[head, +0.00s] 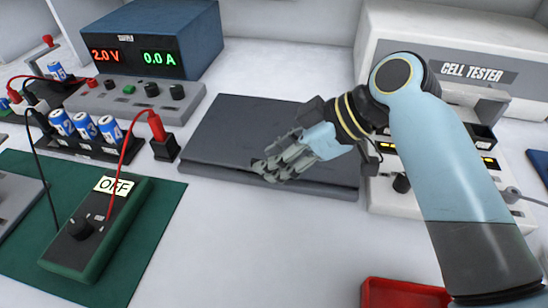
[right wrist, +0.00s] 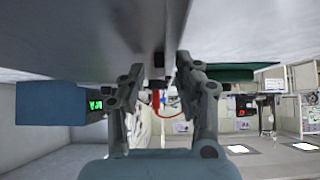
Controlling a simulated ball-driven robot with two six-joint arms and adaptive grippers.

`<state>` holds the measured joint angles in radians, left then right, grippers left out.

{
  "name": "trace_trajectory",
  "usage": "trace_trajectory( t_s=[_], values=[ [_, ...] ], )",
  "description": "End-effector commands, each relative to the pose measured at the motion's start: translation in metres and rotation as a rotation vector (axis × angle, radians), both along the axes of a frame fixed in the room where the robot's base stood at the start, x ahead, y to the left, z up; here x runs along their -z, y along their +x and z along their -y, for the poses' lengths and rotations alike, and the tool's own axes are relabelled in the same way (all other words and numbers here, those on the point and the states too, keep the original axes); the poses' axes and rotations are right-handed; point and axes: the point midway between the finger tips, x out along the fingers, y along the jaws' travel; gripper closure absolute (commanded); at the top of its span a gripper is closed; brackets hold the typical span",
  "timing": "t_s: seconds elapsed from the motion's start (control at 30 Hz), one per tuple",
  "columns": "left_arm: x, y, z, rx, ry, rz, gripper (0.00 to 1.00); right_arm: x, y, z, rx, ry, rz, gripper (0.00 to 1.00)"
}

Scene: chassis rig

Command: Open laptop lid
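The laptop (head: 238,135) is a flat dark grey slab in the middle of the white bench, and its lid looks shut. My right gripper (head: 264,168) is over the laptop's near part, close to the front edge, with its fingers pointing left. In the right wrist view the two fingers of my right gripper (right wrist: 158,78) stand apart with nothing seen between them. A grey surface spans the top of that view close to the fingertips. I cannot tell whether the fingertips touch the lid. My left gripper is not in view.
A blue power supply (head: 158,40) stands behind left. A green multimeter (head: 100,228) lies on a green mat (head: 150,255) at left, beside a battery holder (head: 90,142) with cables. A cell tester (head: 455,60) stands at right. A red tray (head: 405,293) is at the front.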

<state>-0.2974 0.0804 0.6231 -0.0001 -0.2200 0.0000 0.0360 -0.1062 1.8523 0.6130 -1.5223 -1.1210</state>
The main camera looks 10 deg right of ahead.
Motion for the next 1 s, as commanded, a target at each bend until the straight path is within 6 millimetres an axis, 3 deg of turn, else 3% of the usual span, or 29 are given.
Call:
trace_trajectory(
  t_s=[0.33,0.6,1.0],
  values=[
    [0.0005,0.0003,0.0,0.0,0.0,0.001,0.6,0.0028,0.0012,-0.003,-0.001,-0.001,0.0,0.69],
    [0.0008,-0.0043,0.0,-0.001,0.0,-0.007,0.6,0.0028,0.0013,-0.0028,0.0,-0.001,0.001,1.0],
    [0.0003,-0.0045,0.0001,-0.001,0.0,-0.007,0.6,0.0021,0.0018,-0.0024,0.0,-0.002,0.002,1.0]
  ],
)
